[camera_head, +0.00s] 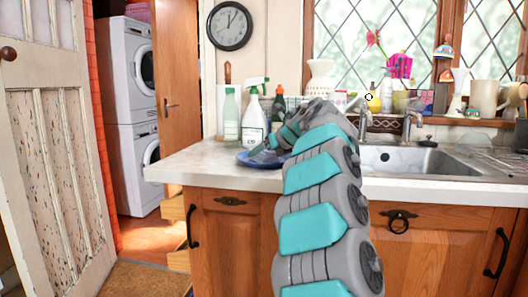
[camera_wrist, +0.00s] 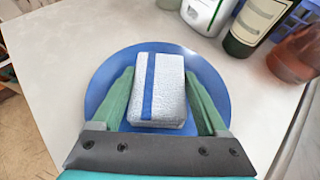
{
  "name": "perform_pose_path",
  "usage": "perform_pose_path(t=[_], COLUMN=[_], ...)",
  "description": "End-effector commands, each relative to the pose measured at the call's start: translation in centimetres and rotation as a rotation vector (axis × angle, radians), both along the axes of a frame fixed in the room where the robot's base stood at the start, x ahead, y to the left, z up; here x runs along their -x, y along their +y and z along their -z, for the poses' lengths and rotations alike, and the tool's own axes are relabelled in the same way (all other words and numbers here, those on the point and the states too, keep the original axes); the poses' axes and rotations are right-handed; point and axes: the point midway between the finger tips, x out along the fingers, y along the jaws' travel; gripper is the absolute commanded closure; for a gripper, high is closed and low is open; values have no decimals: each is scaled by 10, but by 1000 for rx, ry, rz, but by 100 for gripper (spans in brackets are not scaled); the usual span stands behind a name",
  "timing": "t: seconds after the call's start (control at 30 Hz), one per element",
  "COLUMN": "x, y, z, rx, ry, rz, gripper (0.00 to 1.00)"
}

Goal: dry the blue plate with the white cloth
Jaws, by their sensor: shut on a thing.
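The blue plate (camera_head: 246,159) lies on the counter near its front left edge. Its round rim also shows in the wrist view (camera_wrist: 100,82). The white cloth (camera_wrist: 165,85), a folded pad with a blue stripe, is over the middle of the plate. My gripper (camera_wrist: 157,78) is shut on the cloth, with one green finger along each side of it. I cannot tell whether the cloth presses on the plate or is just above it. In the head view my gripper (camera_head: 264,151) is low over the plate, and my arm hides the cloth.
A steel sink (camera_head: 405,160) with taps is at the right. The pale counter (camera_head: 190,163) left of the plate is clear.

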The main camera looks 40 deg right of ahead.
Motion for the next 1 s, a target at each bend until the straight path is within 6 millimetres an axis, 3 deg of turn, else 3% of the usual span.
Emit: perform_pose_path(t=[0.33,1.0], x=[14,-1], y=[-10,1], z=[-1,1], rx=[0,0], ry=[0,-2], rz=[-1,1], gripper=[77,77])
